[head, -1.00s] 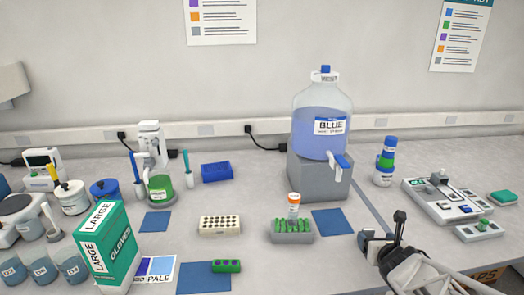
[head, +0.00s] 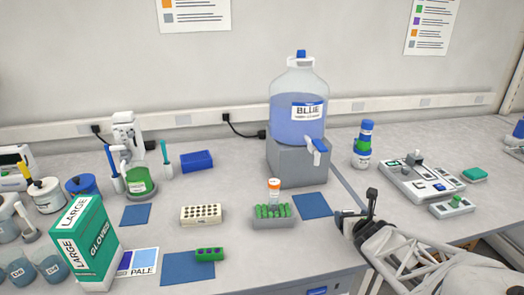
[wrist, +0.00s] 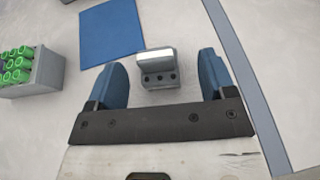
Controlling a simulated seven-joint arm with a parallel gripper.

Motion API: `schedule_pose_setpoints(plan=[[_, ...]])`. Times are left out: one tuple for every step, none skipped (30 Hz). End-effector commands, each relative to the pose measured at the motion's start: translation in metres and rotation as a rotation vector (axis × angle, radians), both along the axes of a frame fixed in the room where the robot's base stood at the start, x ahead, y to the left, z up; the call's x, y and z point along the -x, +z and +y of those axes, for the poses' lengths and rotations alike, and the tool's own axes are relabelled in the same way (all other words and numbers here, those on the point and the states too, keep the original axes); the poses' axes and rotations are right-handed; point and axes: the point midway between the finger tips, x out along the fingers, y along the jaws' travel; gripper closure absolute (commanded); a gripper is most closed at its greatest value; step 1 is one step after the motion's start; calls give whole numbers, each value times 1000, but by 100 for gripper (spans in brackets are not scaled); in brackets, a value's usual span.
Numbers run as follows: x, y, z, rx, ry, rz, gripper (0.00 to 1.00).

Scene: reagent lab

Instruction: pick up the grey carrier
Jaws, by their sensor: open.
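A small grey carrier (wrist: 159,78) with a pale top bar and a row of dark holes shows in the wrist view. It stands on the bench between the two blue fingers of my gripper (wrist: 161,66), with a gap on each side. My gripper is open and holds nothing. In the head view my gripper (head: 356,206) is low over the bench, right of the near blue mat. I cannot clearly make out the carrier there; the fingers seem to cover it.
A grey rack (head: 275,223) of green tubes, with an orange-capped vial behind it, stands left of my gripper. A blue mat (head: 313,206) lies between. The blue-liquid carboy's grey stand (head: 297,165) is behind; a grey panel (head: 421,180) is to the right.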

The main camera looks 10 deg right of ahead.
Motion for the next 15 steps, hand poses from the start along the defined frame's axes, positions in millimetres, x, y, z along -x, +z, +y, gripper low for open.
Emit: schedule_pose_setpoints(plan=[[-2, -1, 0, -1, 1, 1, 23], [-4, -2, 0, -1, 1, 1, 23], [-7, -4, 0, -1, 1, 1, 23], [-9, -5, 0, -1, 2, 1, 23], [-12, -6, 0, -1, 2, 1, 23], [-16, -8, 0, 0, 2, 1, 23], [-19, -10, 0, -1, 2, 1, 23], [-22, -11, 0, -2, 1, 1, 23], [-27, -13, 0, -2, 1, 1, 23], [-30, -15, -1, -1, 2, 1, 23], [-33, -16, -2, -1, 1, 2, 23], [-36, -17, -2, 0, 1, 0, 23], [-39, -17, -3, 0, 1, 0, 23], [-41, -18, -3, -1, 0, 0, 23], [-43, -20, -3, -1, 0, 1, 23]])
